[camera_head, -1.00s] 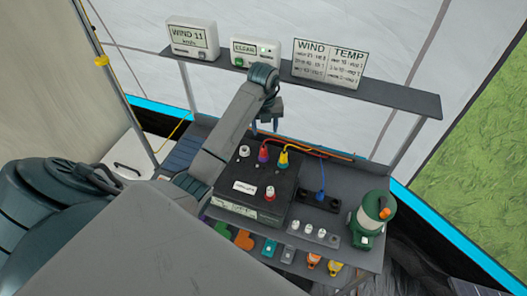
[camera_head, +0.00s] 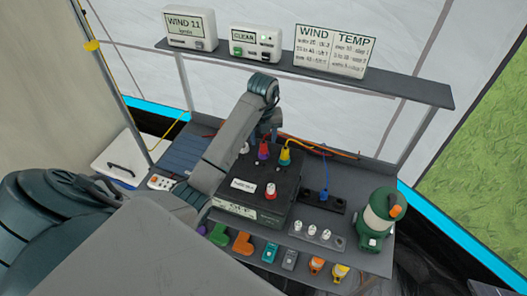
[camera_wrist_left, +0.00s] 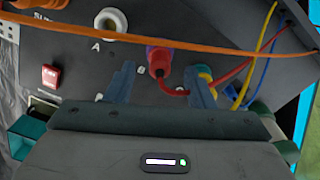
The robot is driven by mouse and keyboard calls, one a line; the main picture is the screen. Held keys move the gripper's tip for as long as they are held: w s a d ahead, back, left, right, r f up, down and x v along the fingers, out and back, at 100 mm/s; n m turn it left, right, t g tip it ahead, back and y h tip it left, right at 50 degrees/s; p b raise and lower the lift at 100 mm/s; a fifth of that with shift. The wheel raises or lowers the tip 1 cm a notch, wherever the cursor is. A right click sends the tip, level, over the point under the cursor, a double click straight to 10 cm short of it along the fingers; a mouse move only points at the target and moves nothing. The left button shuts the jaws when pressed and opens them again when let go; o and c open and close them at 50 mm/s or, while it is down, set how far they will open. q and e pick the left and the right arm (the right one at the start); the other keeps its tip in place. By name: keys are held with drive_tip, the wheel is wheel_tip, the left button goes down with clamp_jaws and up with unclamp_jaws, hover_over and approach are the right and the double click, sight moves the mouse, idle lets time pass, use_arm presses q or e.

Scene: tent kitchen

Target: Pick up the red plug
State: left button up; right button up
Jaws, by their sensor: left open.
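The red plug (camera_wrist_left: 158,66) sits in a purple socket on the dark box, with a red cable trailing from it in the left wrist view. In the head view the red plug (camera_head: 263,147) shows small above its purple ring, beside a yellow plug (camera_head: 285,155). My left gripper (camera_wrist_left: 160,85) is open, its two blue-grey fingers on either side of the red plug in the picture, apparently not touching it. In the head view the left gripper (camera_head: 269,132) is just behind the plugs, its fingertips partly hidden. The right gripper is not in view.
The dark box (camera_head: 228,208) stands on a grey table with a white socket (camera_wrist_left: 110,22) beside the red plug. An orange cable (camera_wrist_left: 140,38) crosses the wrist view near the plug.

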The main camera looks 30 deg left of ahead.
sight(263, 142)
use_arm(q)
wheel_tip(263, 142, down, 2)
drive_tip(key=shift+b, duration=0.45)
drive_tip(key=shift+f+p, duration=0.35)
drive_tip(key=shift+f, duration=0.4)
drive_tip(key=c, duration=1.1)
drive_tip(key=shift+o, duration=0.2)
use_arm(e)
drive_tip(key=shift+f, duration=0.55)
